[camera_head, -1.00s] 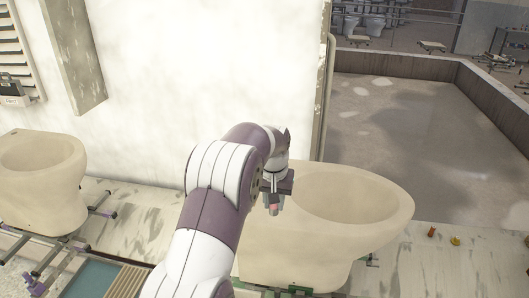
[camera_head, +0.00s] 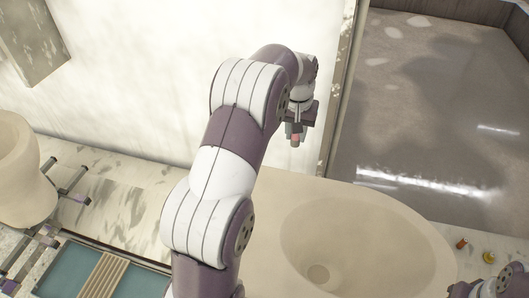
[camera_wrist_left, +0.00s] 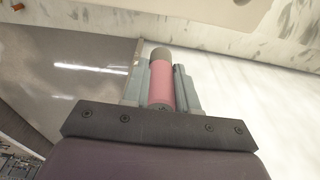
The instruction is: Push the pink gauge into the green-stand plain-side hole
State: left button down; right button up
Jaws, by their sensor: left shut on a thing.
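My left gripper (camera_head: 295,134) is in the air behind the far rim of the right-hand bowl in the head view. It is shut on the pink gauge (camera_head: 295,138), a small cylinder with a grey-brown end. In the left wrist view the pink gauge (camera_wrist_left: 161,84) stands out between the two grey fingers (camera_wrist_left: 161,90), its dull end pointing away from the palm. The green stand and its plain-side hole do not show in the current views. Part of my right arm shows at the lower right corner of the head view, but its gripper is not visible.
Teal trays (camera_head: 70,272) lie at the lower left. Small orange (camera_head: 461,244) and yellow (camera_head: 488,257) pieces lie right of the bowl. A pale wall stands behind.

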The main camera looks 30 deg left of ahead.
pick_arm(q)
jog(key=s+a+f+p, duration=0.1)
jog(key=s+a+f, duration=0.1)
jog(key=s, duration=0.1)
jog(key=s+a+f+p, duration=0.1)
jog(key=s+a+f, duration=0.1)
jog(key=s+a, duration=0.1)
jog(key=s+a+f+p, duration=0.1)
jog(key=s+a+f, duration=0.1)
jog(key=s+a, duration=0.1)
jog(key=shift+s+f+p, duration=0.2)
jog(key=shift+s+p, duration=0.15)
jog(key=shift+s, duration=0.45)
notch_tip(320, 180, down, 3)
jog(key=shift+s+r+p, duration=0.15)
jog(key=shift+p, duration=0.45)
jog(key=shift+f, duration=0.45)
pick_arm(e)
jog(key=r, duration=0.2)
jog(key=s+r, duration=0.1)
jog(key=r, duration=0.2)
jog(key=shift+s+d+r, duration=0.15)
jog(key=shift+s, duration=0.05)
pick_arm(q)
jog(key=shift+f, duration=0.1)
